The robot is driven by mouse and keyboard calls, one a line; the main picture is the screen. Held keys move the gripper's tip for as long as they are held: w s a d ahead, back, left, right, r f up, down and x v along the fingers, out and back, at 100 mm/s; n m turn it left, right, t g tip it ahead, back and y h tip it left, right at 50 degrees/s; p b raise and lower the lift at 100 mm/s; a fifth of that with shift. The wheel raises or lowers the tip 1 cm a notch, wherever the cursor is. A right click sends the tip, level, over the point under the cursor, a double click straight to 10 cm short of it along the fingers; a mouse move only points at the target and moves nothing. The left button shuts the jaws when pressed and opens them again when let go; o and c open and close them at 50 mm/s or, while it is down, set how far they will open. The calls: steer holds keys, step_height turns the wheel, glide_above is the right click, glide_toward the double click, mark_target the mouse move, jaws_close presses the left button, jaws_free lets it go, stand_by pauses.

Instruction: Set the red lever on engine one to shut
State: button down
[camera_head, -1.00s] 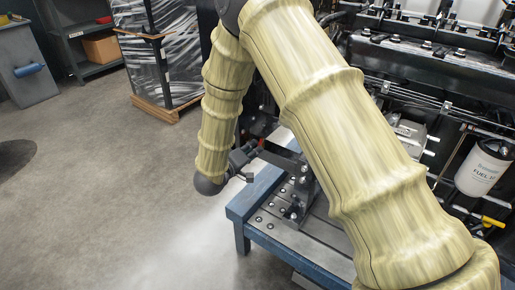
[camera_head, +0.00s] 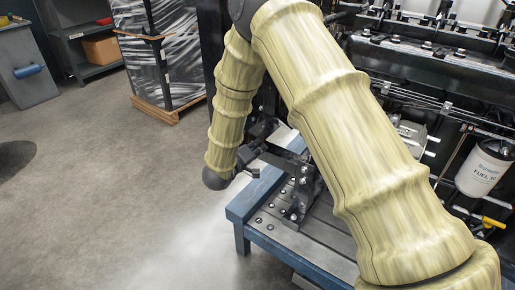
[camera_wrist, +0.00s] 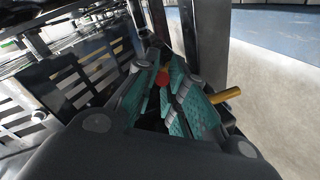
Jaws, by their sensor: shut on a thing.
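In the wrist view my gripper (camera_wrist: 172,82) has its teal pads closed around a small red piece, which looks like the red lever (camera_wrist: 162,78). Only its red end shows; the rest is hidden between the pads. An orange-yellow rod (camera_wrist: 229,95) sticks out to the right beside the right pad. In the head view my gripper (camera_head: 262,130) is small and dark beside the engine's left end. The lever cannot be made out there. The engine (camera_head: 430,60) fills the right side, partly behind my arm.
A blue-framed steel stand (camera_head: 268,238) lies under the engine. A white fuel filter (camera_head: 484,168) and a yellow handle (camera_head: 494,222) are at right. A wrapped pallet load (camera_head: 160,60) and shelves (camera_head: 85,55) stand behind.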

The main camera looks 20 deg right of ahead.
steer(key=shift+w+a+m+g+h+p, duration=0.2)
steer(key=shift+a+m+g+h+p, duration=0.1)
steer(key=shift+m+g+h+p, duration=0.5)
steer(key=c, duration=1.8)
jaws_free()
steer(key=shift+o, duration=0.2)
steer(key=shift+d+f+y, duration=0.1)
steer(key=shift+y, duration=0.2)
